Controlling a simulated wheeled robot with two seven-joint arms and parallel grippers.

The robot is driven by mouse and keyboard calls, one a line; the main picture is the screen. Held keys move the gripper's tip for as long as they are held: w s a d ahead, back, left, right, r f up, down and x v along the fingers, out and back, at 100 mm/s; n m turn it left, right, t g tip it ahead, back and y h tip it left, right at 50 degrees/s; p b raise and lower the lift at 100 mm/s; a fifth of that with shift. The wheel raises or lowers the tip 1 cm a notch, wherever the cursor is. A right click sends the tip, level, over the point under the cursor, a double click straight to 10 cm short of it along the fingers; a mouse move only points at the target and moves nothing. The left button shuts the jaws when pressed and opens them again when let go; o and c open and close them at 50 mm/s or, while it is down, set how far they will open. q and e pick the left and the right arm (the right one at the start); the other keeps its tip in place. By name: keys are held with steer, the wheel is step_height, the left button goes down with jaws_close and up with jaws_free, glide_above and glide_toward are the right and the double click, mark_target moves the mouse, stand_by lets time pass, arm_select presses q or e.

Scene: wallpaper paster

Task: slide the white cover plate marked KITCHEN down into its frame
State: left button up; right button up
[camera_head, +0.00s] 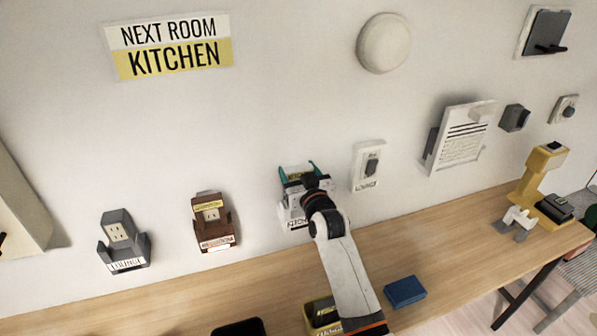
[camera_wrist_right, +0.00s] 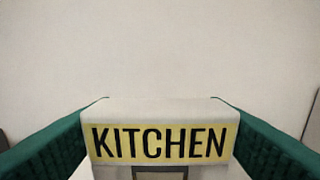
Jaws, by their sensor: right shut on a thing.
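The white cover plate (camera_wrist_right: 160,115) bears a yellow label reading KITCHEN and fills the lower middle of the right wrist view. My right gripper (camera_wrist_right: 160,102) is shut on it, one green finger at each side. In the head view the right gripper (camera_head: 297,171) is at the wall, over the white frame (camera_head: 291,215), whose label ends in "HEN". The arm and gripper hide most of the plate and part of the frame there. I cannot tell how far the plate sits in the frame. My left gripper is not in view.
A brown outlet frame (camera_head: 215,228) and a grey one marked LOUNGE (camera_head: 122,245) are on the wall to the left. A white LOUNGE switch (camera_head: 368,165) is close on the right. A blue block (camera_head: 404,292) and a yellow box (camera_head: 322,314) are on the wooden table (camera_head: 450,245).

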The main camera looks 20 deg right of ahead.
steer(key=shift+f+b, duration=1.05)
steer(key=shift+f, duration=0.6)
steer(key=o, duration=1.1)
steer(key=shift+c, duration=0.2)
steer(key=s+b, duration=0.2)
steer(key=s, duration=1)
steer(key=shift+d, duration=0.2)
